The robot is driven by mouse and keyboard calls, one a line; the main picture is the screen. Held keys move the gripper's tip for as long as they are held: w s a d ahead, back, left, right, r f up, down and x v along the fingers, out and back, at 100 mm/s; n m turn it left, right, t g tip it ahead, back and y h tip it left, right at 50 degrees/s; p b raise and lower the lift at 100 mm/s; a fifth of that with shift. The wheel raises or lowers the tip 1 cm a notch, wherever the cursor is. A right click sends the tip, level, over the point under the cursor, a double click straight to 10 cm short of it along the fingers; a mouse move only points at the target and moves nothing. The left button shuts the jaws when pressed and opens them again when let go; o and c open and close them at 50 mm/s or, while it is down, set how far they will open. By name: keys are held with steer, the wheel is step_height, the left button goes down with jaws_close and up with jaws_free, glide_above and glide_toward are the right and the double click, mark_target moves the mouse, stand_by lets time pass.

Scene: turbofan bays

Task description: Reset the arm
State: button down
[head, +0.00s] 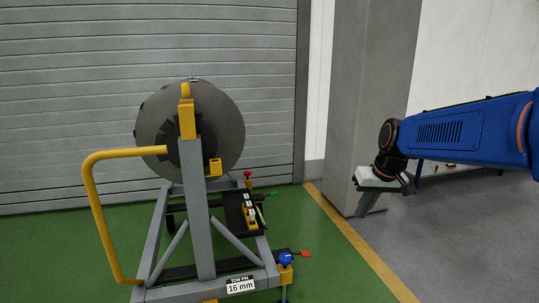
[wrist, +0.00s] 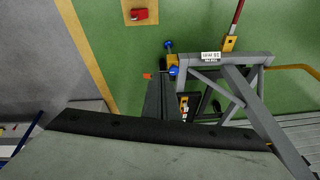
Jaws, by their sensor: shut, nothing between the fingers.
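My blue arm reaches in from the right edge of the head view, roughly level, and bends down at its dark wrist. My gripper (head: 366,207) hangs below the wrist, pointing down, in front of the grey pillar and to the right of the stand. Its fingers are together with nothing between them. In the wrist view my gripper (wrist: 157,82) shows as a dark grey shape over the green floor, with the gripper body filling the bottom. It looks apart from the stand.
A grey stand (head: 205,220) with a yellow handle (head: 97,210) carries a large grey disc (head: 223,125) before a shutter. It bears a "16 mm" label (head: 240,286). A red object (wrist: 140,14) lies on a tan patch. A yellow floor line (head: 360,247) runs right of the stand.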

steer(key=s+d+f, duration=0.1)
steer(key=s+f, duration=0.2)
steer(key=s, duration=1.1)
steer(key=s+d+f+m+t+h, duration=0.1)
steer(key=s+f, duration=0.2)
steer(key=s, duration=1.1)
steer(key=shift+s+f+h, duration=0.15)
steer(key=shift+f+h, duration=0.1)
steer(key=shift+h, duration=0.05)
